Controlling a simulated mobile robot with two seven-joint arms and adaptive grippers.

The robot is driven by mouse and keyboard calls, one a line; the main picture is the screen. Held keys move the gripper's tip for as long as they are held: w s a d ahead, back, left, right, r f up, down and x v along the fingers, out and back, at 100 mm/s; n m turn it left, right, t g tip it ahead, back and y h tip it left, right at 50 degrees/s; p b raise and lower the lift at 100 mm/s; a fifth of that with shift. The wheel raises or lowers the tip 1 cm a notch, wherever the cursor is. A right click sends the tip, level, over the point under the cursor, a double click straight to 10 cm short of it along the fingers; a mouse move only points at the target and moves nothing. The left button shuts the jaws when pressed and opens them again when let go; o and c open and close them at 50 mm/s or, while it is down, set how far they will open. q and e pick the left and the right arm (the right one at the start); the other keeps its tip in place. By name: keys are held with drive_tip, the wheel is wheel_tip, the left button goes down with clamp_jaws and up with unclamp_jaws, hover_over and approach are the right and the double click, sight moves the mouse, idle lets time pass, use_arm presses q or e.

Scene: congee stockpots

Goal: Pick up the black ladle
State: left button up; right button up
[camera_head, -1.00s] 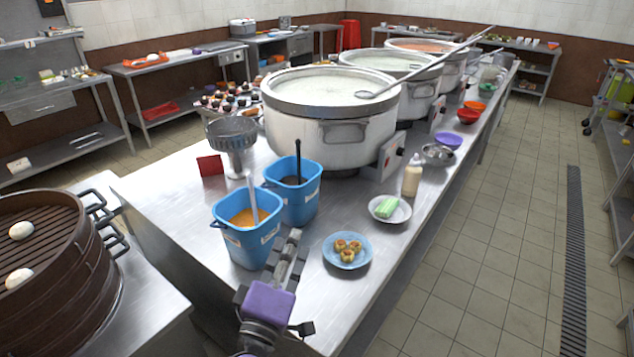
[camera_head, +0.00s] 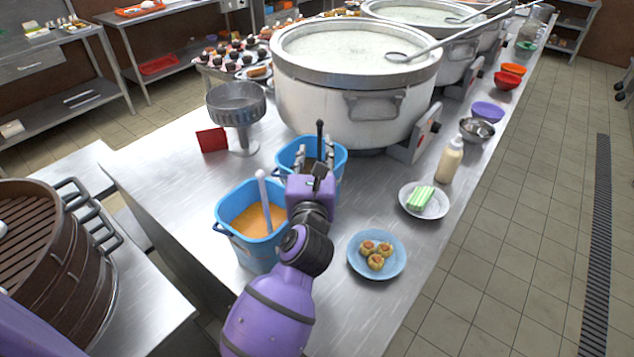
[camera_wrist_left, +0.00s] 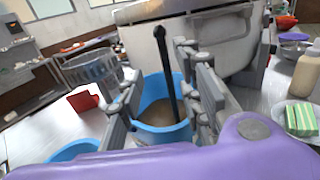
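The black ladle (camera_head: 320,138) stands in the rear blue bucket (camera_head: 338,152), its thin handle rising above the rim. In the left wrist view the ladle (camera_wrist_left: 165,65) leans slightly, its lower end hidden in the brownish contents of the blue bucket (camera_wrist_left: 150,92). My left gripper (camera_head: 315,160) is over this bucket. In the left wrist view the left gripper (camera_wrist_left: 158,78) is open, with a finger on each side of the handle and visible gaps between. My right gripper is not in view.
The front blue bucket (camera_head: 236,206) holds orange liquid and a pale-handled ladle (camera_head: 264,195). A large stockpot (camera_head: 335,100) stands behind the buckets. A metal strainer stand (camera_head: 240,112) and red card (camera_head: 212,140) are left. A blue plate (camera_head: 361,265) with pastries is at right.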

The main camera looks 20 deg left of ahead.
sight(319, 139)
use_arm(q)
drive_tip(key=x, duration=0.7)
drive_tip(key=shift+d, duration=0.3)
